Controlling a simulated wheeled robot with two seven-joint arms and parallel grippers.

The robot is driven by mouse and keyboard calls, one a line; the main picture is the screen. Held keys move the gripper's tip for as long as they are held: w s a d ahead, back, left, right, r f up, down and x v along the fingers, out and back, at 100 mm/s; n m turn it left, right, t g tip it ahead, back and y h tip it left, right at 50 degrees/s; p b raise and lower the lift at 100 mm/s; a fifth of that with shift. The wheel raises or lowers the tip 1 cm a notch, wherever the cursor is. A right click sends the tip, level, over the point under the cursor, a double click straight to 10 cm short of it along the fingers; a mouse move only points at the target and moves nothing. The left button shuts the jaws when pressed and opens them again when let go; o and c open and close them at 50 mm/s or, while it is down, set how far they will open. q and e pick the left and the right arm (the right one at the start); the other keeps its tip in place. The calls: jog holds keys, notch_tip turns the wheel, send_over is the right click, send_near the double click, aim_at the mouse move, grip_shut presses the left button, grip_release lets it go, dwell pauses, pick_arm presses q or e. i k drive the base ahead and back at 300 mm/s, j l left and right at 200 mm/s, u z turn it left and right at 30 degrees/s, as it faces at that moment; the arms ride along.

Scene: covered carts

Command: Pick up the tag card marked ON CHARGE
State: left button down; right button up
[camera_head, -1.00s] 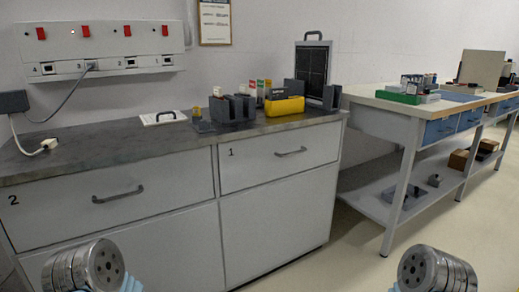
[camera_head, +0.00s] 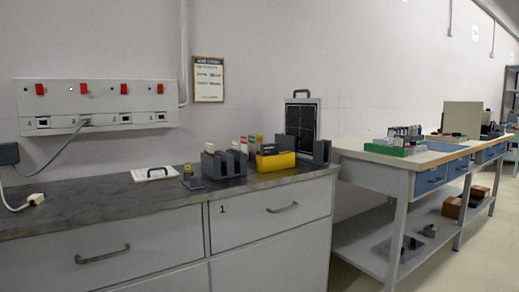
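Several small upright cards (camera_head: 251,143) with coloured tops, some green and one red, stand among the grey slotted holders on the counter. Their lettering is too small to read, so I cannot tell which one is marked ON CHARGE. A grey slotted holder (camera_head: 222,165) stands in front of them to the left. A yellow bin (camera_head: 276,162) with dark contents stands to their right and partly hides the cards' lower parts. Neither of my grippers is in view.
The grey counter (camera_head: 100,203) has drawers below and free room at left. A white clipboard-like plate (camera_head: 153,174) lies on it. A charger panel (camera_head: 95,105) with red switches hangs above. A handled dark panel (camera_head: 302,122) stands behind the bin. A workbench (camera_head: 400,160) is at right.

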aim_at(260, 138)
jog(key=u, duration=0.45)
jog(key=i+l+u, duration=0.1)
jog(key=l+u, duration=0.8)
jog(key=l, duration=0.25)
